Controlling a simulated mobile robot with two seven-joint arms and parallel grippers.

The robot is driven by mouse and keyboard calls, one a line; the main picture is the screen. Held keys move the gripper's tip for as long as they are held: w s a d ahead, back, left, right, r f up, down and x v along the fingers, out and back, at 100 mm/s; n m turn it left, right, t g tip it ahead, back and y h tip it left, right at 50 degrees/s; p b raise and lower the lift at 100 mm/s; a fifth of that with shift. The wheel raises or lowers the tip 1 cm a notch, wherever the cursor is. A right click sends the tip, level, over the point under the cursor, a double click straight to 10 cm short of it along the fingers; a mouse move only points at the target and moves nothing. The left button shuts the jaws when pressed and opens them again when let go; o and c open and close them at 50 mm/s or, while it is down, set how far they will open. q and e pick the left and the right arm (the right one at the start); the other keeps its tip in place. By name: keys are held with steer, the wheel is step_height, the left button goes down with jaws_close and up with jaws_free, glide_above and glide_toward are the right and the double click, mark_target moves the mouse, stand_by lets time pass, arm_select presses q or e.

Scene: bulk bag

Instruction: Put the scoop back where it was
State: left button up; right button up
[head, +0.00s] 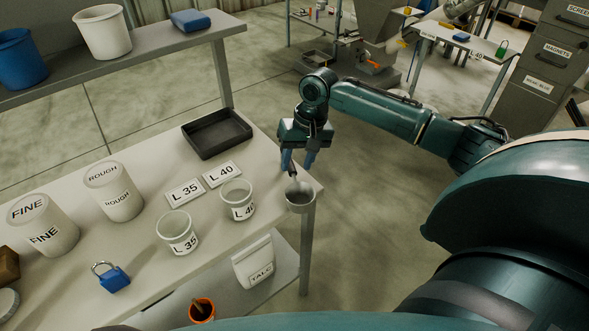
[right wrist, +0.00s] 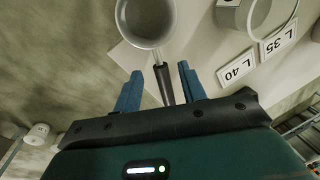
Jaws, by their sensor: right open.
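The scoop (head: 300,197) is a small grey metal cup with a dark handle, at the right corner of the table (head: 240,236). In the right wrist view the scoop (right wrist: 150,22) shows its open bowl, with its handle pointing back towards my right gripper (right wrist: 160,86). My right gripper (head: 299,161) points down at the table's right edge. Its blue fingers are apart, one on each side of the handle end, with gaps visible. I cannot tell whether the scoop rests fully on the table top. My left gripper is out of view.
Cups marked L 40 (head: 238,199) and L 35 (head: 178,233) stand left of the scoop, near cards and a black tray (head: 217,134). FINE (head: 43,226) and ROUGH (head: 113,192) containers and a blue padlock (head: 111,277) stand farther left. A TALC bag (head: 254,262) sits below.

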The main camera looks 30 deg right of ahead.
steer(key=v, duration=0.8)
stand_by(0.4)
